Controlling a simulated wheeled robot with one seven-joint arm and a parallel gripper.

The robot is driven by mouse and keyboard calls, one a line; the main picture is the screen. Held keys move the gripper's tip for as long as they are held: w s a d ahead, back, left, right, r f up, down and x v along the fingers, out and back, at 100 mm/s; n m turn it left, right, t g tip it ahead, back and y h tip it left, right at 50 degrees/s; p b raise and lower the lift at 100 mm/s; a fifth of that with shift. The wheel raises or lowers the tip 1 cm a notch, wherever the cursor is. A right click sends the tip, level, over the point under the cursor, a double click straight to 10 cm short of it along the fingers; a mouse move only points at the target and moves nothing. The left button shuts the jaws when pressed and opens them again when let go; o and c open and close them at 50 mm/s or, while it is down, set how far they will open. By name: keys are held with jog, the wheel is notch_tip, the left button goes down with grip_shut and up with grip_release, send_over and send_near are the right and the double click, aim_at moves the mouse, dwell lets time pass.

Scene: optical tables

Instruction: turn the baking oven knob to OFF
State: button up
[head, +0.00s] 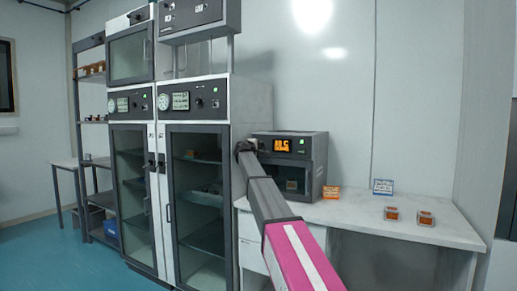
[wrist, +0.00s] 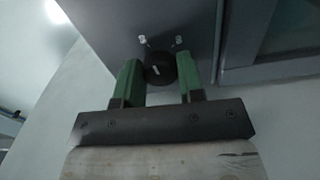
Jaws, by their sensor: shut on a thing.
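The baking oven (head: 318,160) is a dark box on the white bench, with a lit orange display (head: 282,145) on its upper front. My gripper (head: 243,150) is at the oven's left front edge in the head view. In the wrist view, my gripper (wrist: 159,62) has its two green fingers on either side of a round black knob (wrist: 160,68) and is shut on it. A short pale pointer mark shows on the knob. Two small pale marks are on the panel above it, too small to read. The knob is hidden in the head view.
Tall cabinets (head: 200,125) with glass doors stand close left of the oven. An orange sign (head: 331,193), a blue-edged sign (head: 383,187) and two small orange-topped blocks (head: 391,213) are on the bench (head: 445,232). The bench's right part is mostly clear.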

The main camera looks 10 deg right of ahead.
jog(key=shift+a+r+n, duration=0.1)
jog(key=shift+a+n, duration=0.05)
jog(key=shift+n, duration=8.05)
jog(key=o, duration=0.9)
jog(key=v, duration=1)
jog(key=shift+s+a, duration=0.2)
jog(key=shift+s, duration=0.1)
